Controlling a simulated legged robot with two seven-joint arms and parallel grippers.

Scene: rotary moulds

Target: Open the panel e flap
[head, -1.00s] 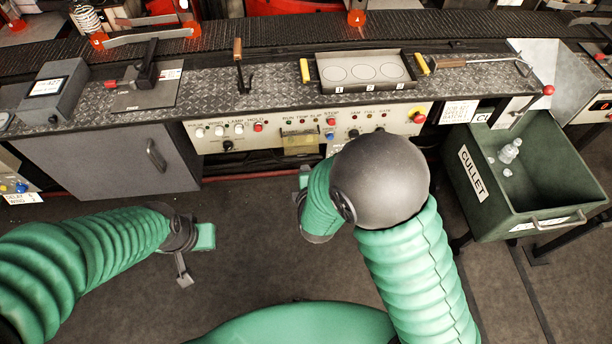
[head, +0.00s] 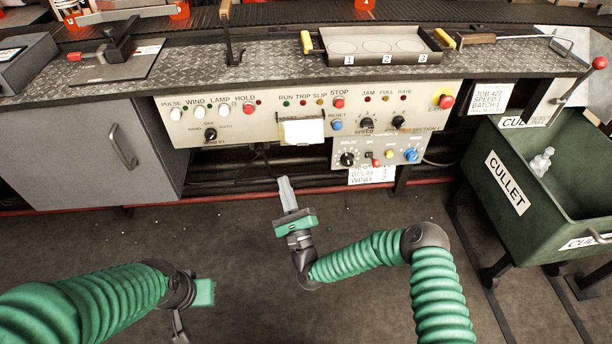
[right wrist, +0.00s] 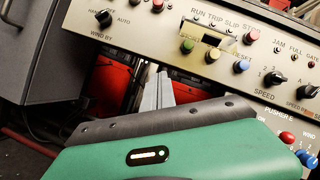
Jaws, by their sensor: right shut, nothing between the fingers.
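The beige control panel (head: 245,112) runs along the front of the bench. A small pale flap or cover (head: 303,131) sits on it below the RUN, TRIP and SLIP lamps. My right gripper (head: 284,182) is shut and empty, pointing up, below and apart from the flap. Its fingertips also show in the right wrist view (right wrist: 160,80). My left gripper (head: 180,325) is low at the left, partly cut off; its jaw state is unclear.
A smaller panel (head: 375,153) marked PUSHER E hangs below at the right, with knobs and a paper label. A grey cabinet (head: 90,130) stands left. A green CULLET bin (head: 510,195) stands right. Dark open space lies under the control panel.

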